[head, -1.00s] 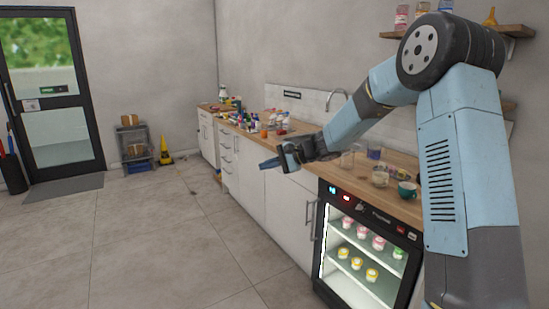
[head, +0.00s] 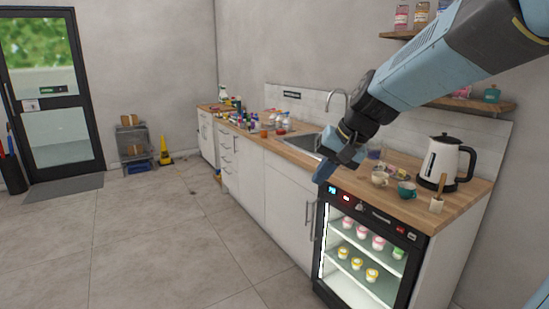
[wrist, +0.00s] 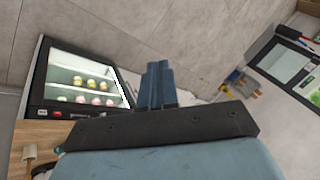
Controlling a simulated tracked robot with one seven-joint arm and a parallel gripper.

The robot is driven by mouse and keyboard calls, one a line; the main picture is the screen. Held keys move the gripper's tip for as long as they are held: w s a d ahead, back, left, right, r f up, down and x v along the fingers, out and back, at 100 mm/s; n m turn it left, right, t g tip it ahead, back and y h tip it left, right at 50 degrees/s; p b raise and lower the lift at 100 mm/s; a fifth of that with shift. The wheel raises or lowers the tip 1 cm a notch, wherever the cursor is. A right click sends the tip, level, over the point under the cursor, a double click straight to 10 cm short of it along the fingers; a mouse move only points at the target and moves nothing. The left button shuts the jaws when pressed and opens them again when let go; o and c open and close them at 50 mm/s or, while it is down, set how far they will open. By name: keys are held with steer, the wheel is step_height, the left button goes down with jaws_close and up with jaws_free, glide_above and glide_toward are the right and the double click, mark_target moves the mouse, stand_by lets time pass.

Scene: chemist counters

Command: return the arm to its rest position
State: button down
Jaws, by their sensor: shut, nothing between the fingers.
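My arm reaches in from the upper right of the head view, with its blue-grey links slanting down to the left. My gripper (head: 326,170) hangs at its end, in front of the wooden counter (head: 463,192) and above the glass-door fridge (head: 375,212). It points down and to the left. In the wrist view the gripper's blue fingers (wrist: 158,84) lie close together, shut with nothing between them. The wrist view is tilted, and the fridge (wrist: 85,82) shows there left of the fingers.
The counter carries a kettle (head: 446,163), a teal cup (head: 406,189), a pale cup (head: 380,178), a brush (head: 437,203) and a sink (head: 302,142). A shelf (head: 477,104) is on the wall behind my arm. The tiled floor (head: 150,240) to the left is clear.

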steer(key=s+d+n+t+h, duration=0.1)
steer(key=s+d+h, duration=0.4)
steer(key=s+d, duration=0.7)
steer(key=s+t, duration=0.1)
steer(key=s, duration=0.3)
steer(key=shift+s+d, duration=0.3)
